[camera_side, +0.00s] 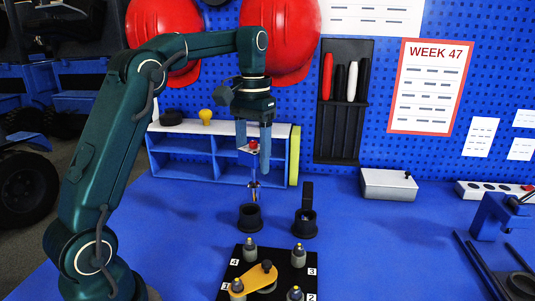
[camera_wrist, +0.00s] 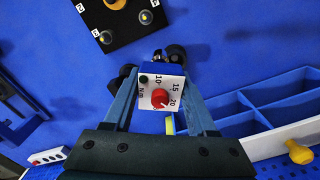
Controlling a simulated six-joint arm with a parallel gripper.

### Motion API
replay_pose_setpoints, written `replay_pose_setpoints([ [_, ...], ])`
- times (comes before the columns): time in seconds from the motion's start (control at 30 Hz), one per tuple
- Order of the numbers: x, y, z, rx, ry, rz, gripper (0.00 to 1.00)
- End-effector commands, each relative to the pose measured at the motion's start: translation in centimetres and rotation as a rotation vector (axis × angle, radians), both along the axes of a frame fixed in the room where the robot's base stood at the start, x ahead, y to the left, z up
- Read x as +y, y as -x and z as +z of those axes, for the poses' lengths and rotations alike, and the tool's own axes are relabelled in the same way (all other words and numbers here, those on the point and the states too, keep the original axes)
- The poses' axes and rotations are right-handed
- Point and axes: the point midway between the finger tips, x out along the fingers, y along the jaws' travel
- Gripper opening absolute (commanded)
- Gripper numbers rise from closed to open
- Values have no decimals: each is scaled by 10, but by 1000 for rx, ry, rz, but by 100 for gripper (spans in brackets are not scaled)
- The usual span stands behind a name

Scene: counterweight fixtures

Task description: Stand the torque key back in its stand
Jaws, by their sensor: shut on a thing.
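The torque key (camera_side: 254,172) has a white square dial plate with a red knob and a thin shaft pointing down. In the wrist view its dial (camera_wrist: 148,97) shows numbers and sits between the fingers. My gripper (camera_side: 253,150) is shut on the key and holds it about upright. The lower end of the shaft is just above a round black cup (camera_side: 250,219); I cannot tell whether it touches the rim. A second black holder (camera_side: 305,224) with a tall back plate stands just to the right. Which of the two is the key's stand is not clear.
A black plate (camera_side: 242,251) with several numbered posts and a yellow lever (camera_side: 254,278) lies in front. A blue shelf (camera_side: 190,160) stands behind, with a yellow knob (camera_side: 205,116) on top. A white box (camera_side: 388,185) is at the right. The blue table between is clear.

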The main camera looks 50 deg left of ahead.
Motion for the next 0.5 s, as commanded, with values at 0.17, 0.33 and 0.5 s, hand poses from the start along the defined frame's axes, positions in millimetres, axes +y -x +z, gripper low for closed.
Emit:
replay_pose_setpoints([
  [0.17, 63, 31, 5, -3, -2, 253, 0],
  [0.33, 100, 58, 8, -8, -5, 409, 0],
  [0.5, 118, 72, 11, -15, -9, 483, 0],
])
